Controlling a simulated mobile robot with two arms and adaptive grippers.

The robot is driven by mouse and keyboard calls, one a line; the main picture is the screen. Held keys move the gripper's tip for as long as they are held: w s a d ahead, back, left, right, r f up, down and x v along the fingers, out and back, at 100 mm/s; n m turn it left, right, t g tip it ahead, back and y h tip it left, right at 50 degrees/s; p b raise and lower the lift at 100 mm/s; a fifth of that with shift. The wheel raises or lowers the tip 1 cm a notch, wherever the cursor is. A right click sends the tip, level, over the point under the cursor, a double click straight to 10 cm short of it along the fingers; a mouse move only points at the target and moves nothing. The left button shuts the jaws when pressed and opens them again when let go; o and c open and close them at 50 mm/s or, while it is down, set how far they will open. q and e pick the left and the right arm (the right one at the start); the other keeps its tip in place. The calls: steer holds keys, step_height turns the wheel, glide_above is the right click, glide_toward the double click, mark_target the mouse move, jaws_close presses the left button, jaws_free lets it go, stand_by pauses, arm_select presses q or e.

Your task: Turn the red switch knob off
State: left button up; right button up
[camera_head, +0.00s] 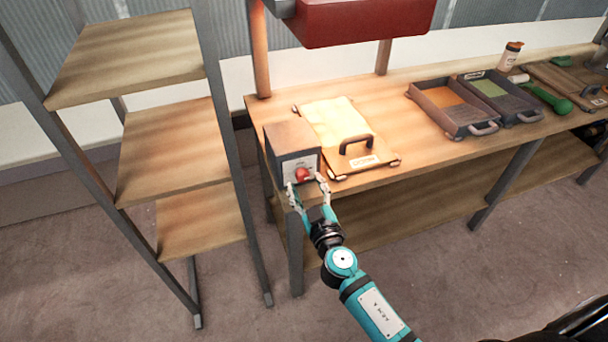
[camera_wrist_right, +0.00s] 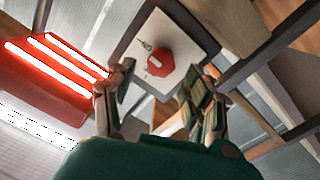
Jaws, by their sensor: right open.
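The red switch knob (camera_head: 303,174) is on the white front plate of a dark grey box (camera_head: 290,138) at the left front corner of the workbench. My right gripper (camera_head: 308,184) is open in front of the box, with one finger to each side of the knob in the head view. In the right wrist view the knob (camera_wrist_right: 160,62) shows a pale bar on its face and stands ahead of the open fingers (camera_wrist_right: 158,88), with a gap between it and them. My left gripper is not in view.
A board with a black handle (camera_head: 356,146) lies just right of the box on the workbench. Two grey trays (camera_head: 455,125) stand farther right. A wooden shelf rack (camera_head: 172,150) stands left of the bench. A red lamp hood (camera_head: 365,22) hangs above. The floor in front is clear.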

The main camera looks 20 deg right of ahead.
mark_target(302, 175)
steer(key=shift+w, duration=1.35)
steer(key=shift+c, duration=0.4)
jaws_close()
